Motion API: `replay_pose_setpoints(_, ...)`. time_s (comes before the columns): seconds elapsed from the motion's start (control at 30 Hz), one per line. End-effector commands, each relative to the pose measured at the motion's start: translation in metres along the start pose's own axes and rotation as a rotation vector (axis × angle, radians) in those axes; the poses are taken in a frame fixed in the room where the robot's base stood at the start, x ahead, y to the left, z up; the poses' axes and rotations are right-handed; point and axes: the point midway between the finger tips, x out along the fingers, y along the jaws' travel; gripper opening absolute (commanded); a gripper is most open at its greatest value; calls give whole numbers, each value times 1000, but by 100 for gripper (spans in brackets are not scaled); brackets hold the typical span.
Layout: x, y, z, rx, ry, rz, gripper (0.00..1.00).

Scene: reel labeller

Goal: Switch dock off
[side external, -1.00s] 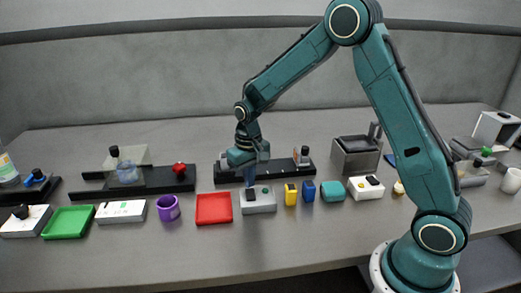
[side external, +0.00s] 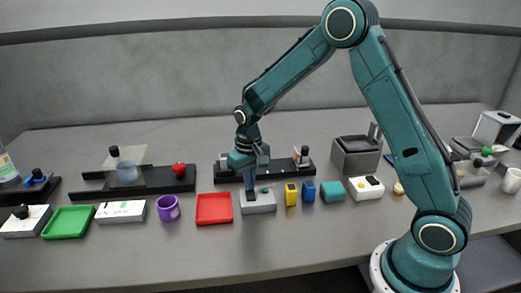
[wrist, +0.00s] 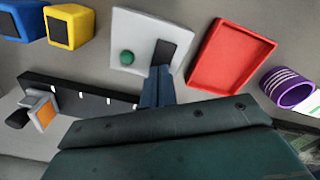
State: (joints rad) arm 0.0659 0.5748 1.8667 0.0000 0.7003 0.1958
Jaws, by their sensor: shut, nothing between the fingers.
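A light grey box (side external: 262,206), which seems to be the dock, stands near the middle of the table, with a green round button and a dark switch plate on top. In the wrist view the box (wrist: 125,50) shows the green button (wrist: 127,58) and the dark switch (wrist: 166,50) side by side. My gripper (side external: 250,197) is shut and empty, pointing down at the switch end of the box. In the wrist view the fingertips (wrist: 158,72) overlap the near end of the switch; I cannot tell if they touch it.
A red tray (side external: 214,222) lies left of the box, with a purple cup (side external: 168,208) beyond it. Yellow (side external: 291,195) and blue (side external: 308,192) blocks stand close on the right. A black rail (side external: 285,168) runs behind the box. The table in front is clear.

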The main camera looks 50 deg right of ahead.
Motion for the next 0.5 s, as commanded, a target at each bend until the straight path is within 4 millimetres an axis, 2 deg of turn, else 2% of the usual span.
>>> replay_pose_setpoints(0.5, 6, 0, 0, 0, 0, 0, 0)
